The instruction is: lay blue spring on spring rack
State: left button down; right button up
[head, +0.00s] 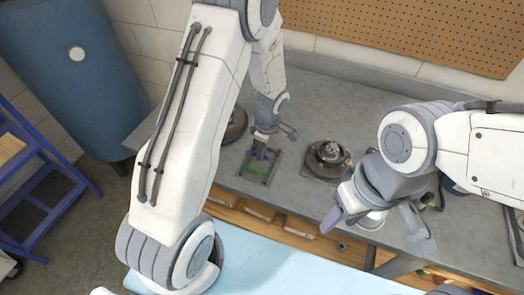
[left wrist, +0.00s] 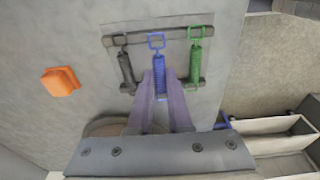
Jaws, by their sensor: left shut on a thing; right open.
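The spring rack (head: 251,179) is a flat plate with dark bars on the grey bench; its upper bar also shows in the left wrist view (left wrist: 136,38). A black spring (left wrist: 126,68) lies on its left side and a green spring (left wrist: 195,65) on its right. The blue spring (left wrist: 159,72) is between them, its square end loop at the upper bar. My left gripper (left wrist: 160,86) is shut on the blue spring at the rack; it also shows in the head view (head: 263,154). Whether the spring touches both bars is unclear. My right gripper (head: 376,224) is open near the bench's front edge.
A round metal hub (head: 328,156) stands on the bench right of the rack. An orange block (left wrist: 60,81) lies left of the rack in the left wrist view. Open drawers or shelves (left wrist: 275,135) are at the lower right there. A pegboard (head: 410,30) is behind.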

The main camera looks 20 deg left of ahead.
pick_arm(q)
jog(key=shift+b, duration=0.6)
dwell(0.8)
jog(key=shift+f+b, duration=0.55)
jog(key=shift+b, duration=0.4)
dwell(0.6)
jog(key=shift+f+b, duration=0.2)
jog(key=shift+b, duration=0.45)
dwell(1.1)
jog(key=c, duration=0.8)
grip_release()
jog(key=shift+c, duration=1.4)
jog(key=shift+r, duration=0.1)
jog(key=shift+r+p, duration=2.35)
jog(key=shift+r, duration=1.1)
